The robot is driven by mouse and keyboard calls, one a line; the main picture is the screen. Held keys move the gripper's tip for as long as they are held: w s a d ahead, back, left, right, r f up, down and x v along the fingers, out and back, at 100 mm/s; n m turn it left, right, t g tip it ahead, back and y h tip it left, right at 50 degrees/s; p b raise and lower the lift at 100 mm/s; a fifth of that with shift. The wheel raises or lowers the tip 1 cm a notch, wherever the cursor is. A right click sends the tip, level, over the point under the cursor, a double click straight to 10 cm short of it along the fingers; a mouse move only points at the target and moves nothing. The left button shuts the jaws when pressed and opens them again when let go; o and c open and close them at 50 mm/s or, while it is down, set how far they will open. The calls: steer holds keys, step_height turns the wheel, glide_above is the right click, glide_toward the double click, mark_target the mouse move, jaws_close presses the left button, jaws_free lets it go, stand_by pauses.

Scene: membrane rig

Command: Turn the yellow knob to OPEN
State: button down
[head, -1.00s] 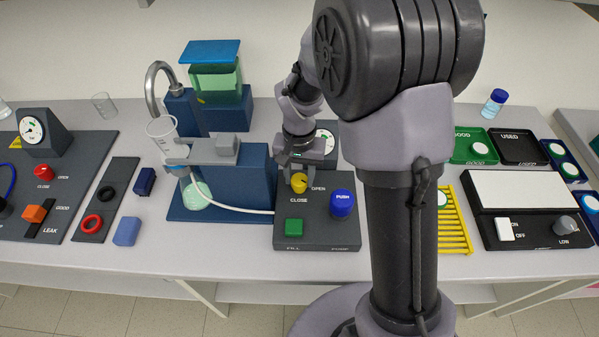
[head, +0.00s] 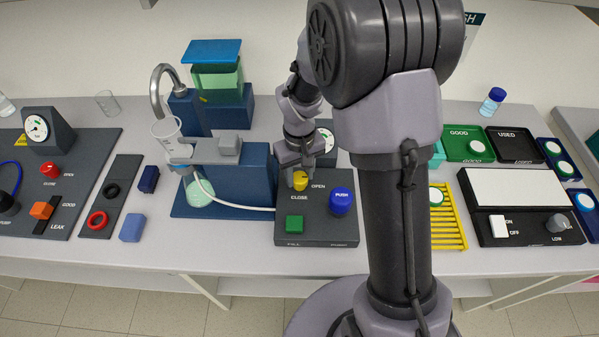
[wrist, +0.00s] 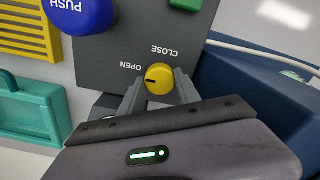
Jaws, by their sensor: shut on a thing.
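The yellow knob (head: 301,182) sits on the dark control box (head: 330,232), between the labels OPEN and CLOSE. In the wrist view the knob (wrist: 160,80) is round, with a short dark mark pointing left, to the side where OPEN is printed. My gripper (head: 299,172) is over the knob from behind. In the wrist view my gripper's two fingers (wrist: 158,92) stand on either side of the knob and are shut on it. The fingers hide part of the knob's edge.
On the same box are a blue PUSH button (head: 341,200) to the right and a green FILL button (head: 294,222) in front. A blue stand with a flask (head: 200,192) and a white tube is close on the left. A yellow rack (head: 449,220) lies right.

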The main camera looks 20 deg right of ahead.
mark_target(299, 177)
stand_by(0.4)
steer(key=c, duration=0.9)
jaws_free()
steer(key=shift+o, duration=0.2)
step_height(299, 177, up, 18)
steer(key=p, duration=0.5)
steer(key=shift+f, duration=0.25)
steer(key=s+a+f+m+t+y+b, duration=0.1)
steer(key=s+a+m+t+b, duration=0.1)
steer(key=s+b, duration=0.4)
steer(key=s+a+f+m+t+y+b, duration=0.1)
steer(key=s+m+t+b, duration=0.2)
steer(key=s+b, duration=0.4)
steer(key=s+m, duration=0.1)
steer(key=s, duration=0.5)
steer(key=shift+a+f+t, duration=0.2)
steer(key=shift+a+t, duration=0.2)
